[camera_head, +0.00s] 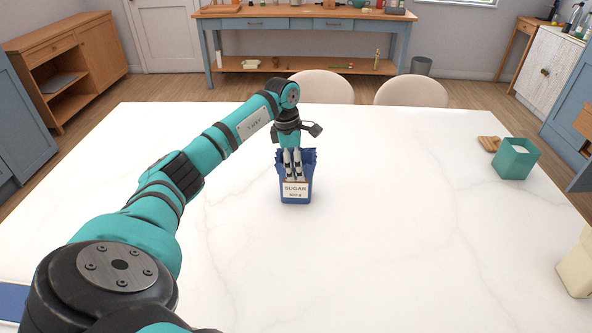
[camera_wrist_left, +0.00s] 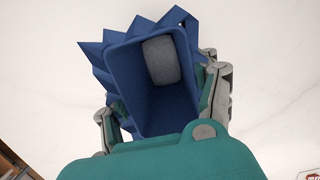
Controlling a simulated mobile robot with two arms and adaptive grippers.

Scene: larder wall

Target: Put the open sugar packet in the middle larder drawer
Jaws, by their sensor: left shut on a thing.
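The open sugar packet (camera_head: 296,191) is blue with a jagged top edge and a pale label reading SUGAR. It stands upright on the white table in the head view. My left gripper (camera_head: 292,165) comes down on it from above and is shut on it. In the left wrist view I look into the packet's open top (camera_wrist_left: 150,80); a grey rounded thing (camera_wrist_left: 162,60) shows inside. The left gripper's fingers (camera_wrist_left: 163,105) lie on either side of the packet. My right gripper is not in view. No larder drawer can be made out for certain.
The white table (camera_head: 420,230) is mostly clear around the packet. A teal box (camera_head: 515,160) and a small wooden thing (camera_head: 489,143) stand at the right. A cream object (camera_head: 576,265) is at the right edge. Two chairs (camera_head: 412,90) stand behind the table.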

